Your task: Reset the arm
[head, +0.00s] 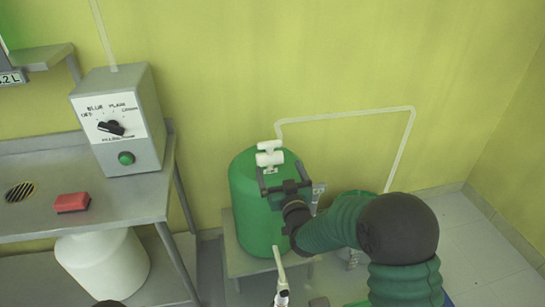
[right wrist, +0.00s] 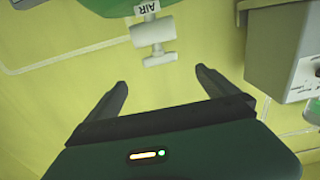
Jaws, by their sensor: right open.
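My right gripper (head: 281,178) is at the end of my green and black right arm, in front of the green tank (head: 251,222) in the head view. Its two dark fingers are apart with nothing between them. A white valve (head: 269,155) sits on top of the tank, just beyond the fingertips. In the right wrist view, the open fingers (right wrist: 160,80) point toward the white valve (right wrist: 152,34), which carries an AIR label. The valve is apart from both fingers. My left gripper does not show.
A metal bench (head: 120,204) at the left carries a grey control box (head: 120,120) with a dial and a green button, and a red block (head: 72,202). A white container (head: 103,263) stands below it. A thin white pipe (head: 345,113) runs along the yellow wall. Floor is clear at right.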

